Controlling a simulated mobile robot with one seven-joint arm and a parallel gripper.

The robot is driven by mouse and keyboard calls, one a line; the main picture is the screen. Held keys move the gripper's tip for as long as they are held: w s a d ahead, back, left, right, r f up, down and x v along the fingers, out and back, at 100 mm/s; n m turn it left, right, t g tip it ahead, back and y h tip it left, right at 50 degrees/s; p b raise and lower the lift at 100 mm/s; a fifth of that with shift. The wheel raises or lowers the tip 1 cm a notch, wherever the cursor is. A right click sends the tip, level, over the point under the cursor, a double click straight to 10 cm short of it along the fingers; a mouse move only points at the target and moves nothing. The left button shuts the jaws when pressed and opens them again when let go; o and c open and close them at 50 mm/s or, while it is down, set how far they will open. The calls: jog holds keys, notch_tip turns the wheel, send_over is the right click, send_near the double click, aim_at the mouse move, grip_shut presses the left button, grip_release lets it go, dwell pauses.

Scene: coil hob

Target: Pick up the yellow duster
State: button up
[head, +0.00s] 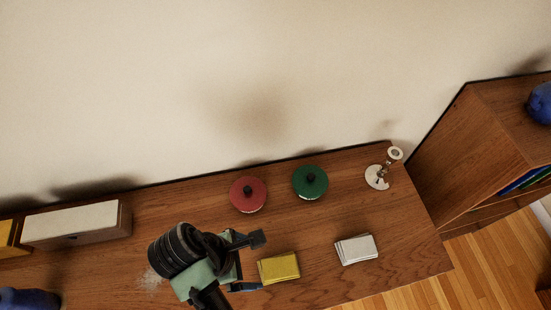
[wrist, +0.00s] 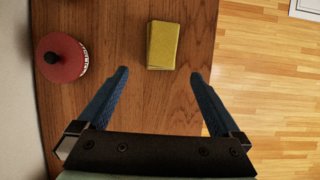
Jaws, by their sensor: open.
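The yellow duster (head: 279,268) is a folded, flat cloth lying on the wooden table, right of my gripper in the head view.
A red lidded pot (head: 248,194) and a green one (head: 310,182) stand behind the duster. A metal holder (head: 380,175) stands at the back right. A long pale box (head: 76,224) is at left. The table's front edge is near.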

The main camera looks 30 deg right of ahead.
send_over(277, 267)
jog(key=a, duration=0.3)
notch_tip(277, 267, down, 6)
jog(key=shift+d+f, duration=0.15)
jog(key=shift+f, duration=0.05)
jog(key=x, duration=0.5)
jog(key=shift+w+d+p, duration=0.15)
jog(key=shift+w+p, duration=0.05)
jog(key=shift+p, duration=0.1)
jog(key=shift+d+f, duration=0.1)
jog(key=shift+f, duration=0.2)
jog(key=shift+f, duration=0.25)
jog(key=c, duration=1.2)
jog(key=shift+c, duration=0.2)
jog(key=shift+r, duration=0.15)
